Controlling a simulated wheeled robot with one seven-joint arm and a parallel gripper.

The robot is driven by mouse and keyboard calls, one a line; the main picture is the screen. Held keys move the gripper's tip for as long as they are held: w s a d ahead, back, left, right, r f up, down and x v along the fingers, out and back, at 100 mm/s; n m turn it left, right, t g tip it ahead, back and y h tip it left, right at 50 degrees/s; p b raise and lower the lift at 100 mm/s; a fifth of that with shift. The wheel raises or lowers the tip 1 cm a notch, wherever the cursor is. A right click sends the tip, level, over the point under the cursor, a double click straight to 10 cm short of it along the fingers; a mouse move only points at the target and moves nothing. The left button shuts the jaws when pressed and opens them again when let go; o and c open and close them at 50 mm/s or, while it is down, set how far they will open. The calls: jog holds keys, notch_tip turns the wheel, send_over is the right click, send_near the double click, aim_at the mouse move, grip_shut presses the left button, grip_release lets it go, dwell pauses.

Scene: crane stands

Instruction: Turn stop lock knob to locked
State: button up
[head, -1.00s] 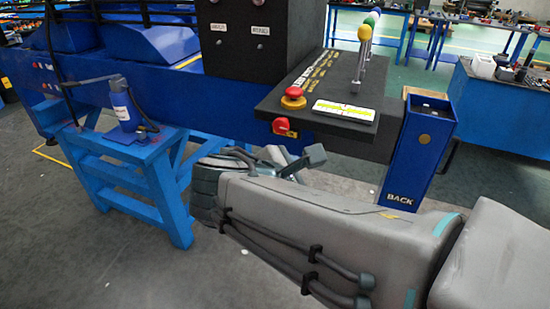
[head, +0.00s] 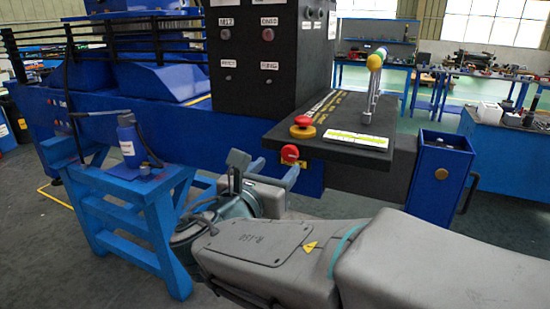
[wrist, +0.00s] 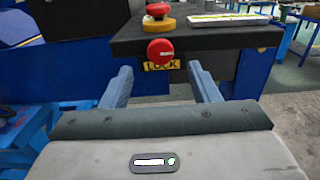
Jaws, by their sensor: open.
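The stop lock knob (head: 290,153) is a small red knob on a yellow plate, on the front face of the black control panel below its top. In the wrist view the red knob (wrist: 160,51) is ahead, a little above and between my fingertips, with a yellow "LOCK" label (wrist: 162,66) just under it. My gripper (head: 273,168) is open and empty, its two blue-grey fingers pointing at the panel. In the wrist view my gripper (wrist: 160,74) straddles the line to the knob. I see no contact, and the exact gap is hard to judge.
A red mushroom button on a yellow base (head: 302,127) sits on the panel top (head: 345,145) just above the knob. Levers with coloured balls (head: 375,62) stand further back.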

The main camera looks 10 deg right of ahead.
aim_at(288, 155)
jog(key=x, duration=0.5)
jog(key=shift+w+d, duration=0.2)
jog(key=shift+w, duration=0.05)
jog(key=c, duration=1)
